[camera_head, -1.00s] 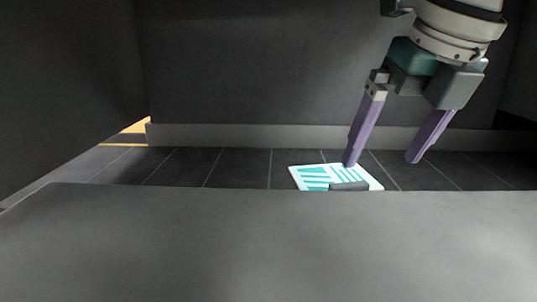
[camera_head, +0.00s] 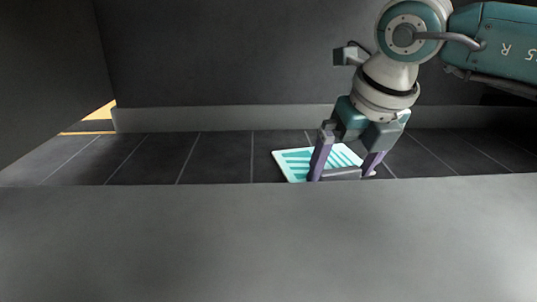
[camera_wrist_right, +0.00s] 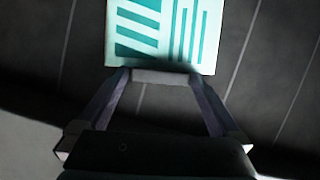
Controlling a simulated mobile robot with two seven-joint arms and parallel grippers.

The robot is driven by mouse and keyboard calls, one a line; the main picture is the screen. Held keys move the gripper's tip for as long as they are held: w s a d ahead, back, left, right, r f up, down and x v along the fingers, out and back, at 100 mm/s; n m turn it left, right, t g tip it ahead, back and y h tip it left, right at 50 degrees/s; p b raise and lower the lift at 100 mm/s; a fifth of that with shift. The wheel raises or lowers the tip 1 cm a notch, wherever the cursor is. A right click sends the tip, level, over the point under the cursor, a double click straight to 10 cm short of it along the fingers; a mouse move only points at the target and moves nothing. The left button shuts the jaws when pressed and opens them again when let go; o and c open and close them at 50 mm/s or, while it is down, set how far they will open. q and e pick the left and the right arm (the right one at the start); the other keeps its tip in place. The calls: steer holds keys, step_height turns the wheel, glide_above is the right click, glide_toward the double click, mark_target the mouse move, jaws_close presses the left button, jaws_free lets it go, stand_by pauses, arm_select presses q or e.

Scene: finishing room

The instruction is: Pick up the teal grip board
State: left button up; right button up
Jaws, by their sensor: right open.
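The teal grip board (camera_head: 292,162) lies flat on the dark tiled floor, white with teal stripes and a grey bar-shaped grip (camera_head: 341,174) at its near edge. My right gripper (camera_head: 342,175) is open, with its purple fingers on either side of the grip. In the right wrist view the board (camera_wrist_right: 165,30) is ahead of the fingertips and the grey grip (camera_wrist_right: 160,77) lies between the fingers of the right gripper (camera_wrist_right: 160,82). I cannot tell whether the fingers touch it. My left gripper is not in view.
A wide grey surface (camera_head: 260,240) fills the foreground and cuts off the floor behind it. A dark wall with a grey skirting (camera_head: 220,119) stands behind the board. The tiled floor (camera_head: 150,158) left of the board is clear.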

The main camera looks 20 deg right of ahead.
steer(key=shift+f, duration=0.1)
steer(key=shift+c, duration=0.2)
steer(key=shift+w, duration=0.1)
steer(key=c, duration=1.1)
steer(key=shift+o, duration=0.2)
